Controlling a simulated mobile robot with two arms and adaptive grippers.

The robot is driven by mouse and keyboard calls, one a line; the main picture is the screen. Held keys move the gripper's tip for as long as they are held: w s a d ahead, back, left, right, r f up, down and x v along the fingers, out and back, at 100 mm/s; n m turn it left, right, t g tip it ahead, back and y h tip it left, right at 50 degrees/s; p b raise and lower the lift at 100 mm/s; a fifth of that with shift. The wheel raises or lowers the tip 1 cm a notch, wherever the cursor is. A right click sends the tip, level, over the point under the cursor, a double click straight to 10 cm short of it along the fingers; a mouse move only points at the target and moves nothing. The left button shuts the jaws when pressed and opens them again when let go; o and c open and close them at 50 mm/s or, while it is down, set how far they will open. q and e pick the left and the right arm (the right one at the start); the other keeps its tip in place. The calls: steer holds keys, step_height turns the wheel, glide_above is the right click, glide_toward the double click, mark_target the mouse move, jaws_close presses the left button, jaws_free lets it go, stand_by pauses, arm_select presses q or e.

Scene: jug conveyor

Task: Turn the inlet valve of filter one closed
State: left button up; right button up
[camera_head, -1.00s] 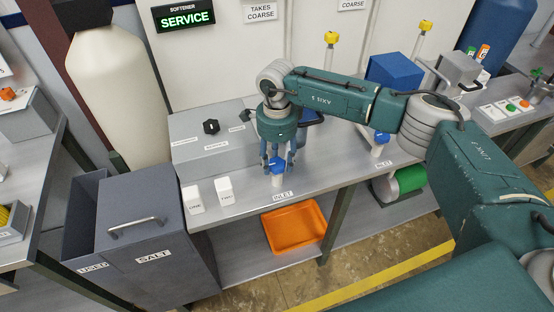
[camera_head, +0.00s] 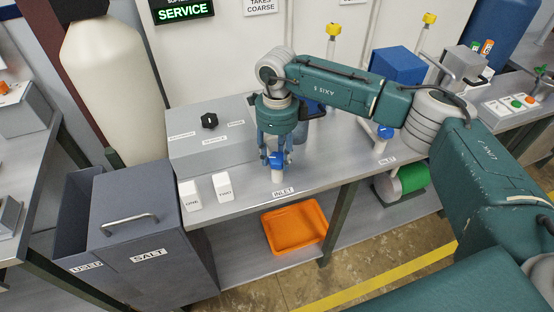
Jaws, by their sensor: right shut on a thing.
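My right gripper (camera_head: 276,150) points down over the bench and is shut on the blue handle of an inlet valve (camera_head: 277,159). The valve has a white body, and a label reading INLET (camera_head: 284,192) is on the bench edge in front of it. The fingers partly hide the handle, so I cannot tell its exact angle. A second blue-handled valve (camera_head: 385,132) with its own INLET label stands farther right, apart from the gripper. My left gripper is not in view.
Two white blocks marked ONE (camera_head: 190,194) and TWO (camera_head: 223,186) stand left of the valve. A grey box with a black knob (camera_head: 209,120) is behind them. A grey SALT bin (camera_head: 135,215) stands at left. An orange tray (camera_head: 293,228) is on the lower shelf.

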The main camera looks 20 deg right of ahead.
mark_target(277, 158)
steer(key=m+b, duration=0.3)
steer(key=m, duration=0.3)
steer(key=shift+f+m+b, duration=0.1)
steer(key=shift+m+b, duration=0.2)
steer(key=m+b, duration=0.1)
steer(key=m, duration=0.2)
steer(key=shift+m+b, duration=0.75)
steer(key=shift+m, duration=0.95)
steer(key=o, duration=1.2)
steer(key=shift+c, duration=0.2)
steer(key=shift+r, duration=0.2)
step_height(277, 158, up, 12)
steer(key=shift+f, duration=0.15)
